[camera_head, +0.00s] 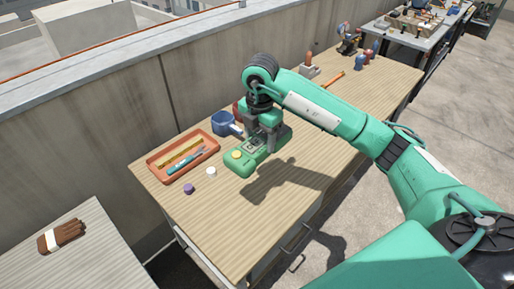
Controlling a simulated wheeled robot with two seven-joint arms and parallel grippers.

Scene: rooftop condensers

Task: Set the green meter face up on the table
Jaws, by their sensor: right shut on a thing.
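The green meter (240,168) is at the middle of the wooden table (250,220), with its yellow dial and small display facing up. My right gripper (264,138) comes down over it from above and is shut on it. The gripper covers the far part of the meter. I cannot tell whether the meter touches the tabletop or hangs just above it. My left gripper is not in view.
Left of the meter are an orange tray (168,176) with tools, a blue mug (223,123), a white cap (211,171) and a purple cap (188,188). A hammer (332,80) lies at the back. The table's front is clear. A wall (100,120) runs behind.

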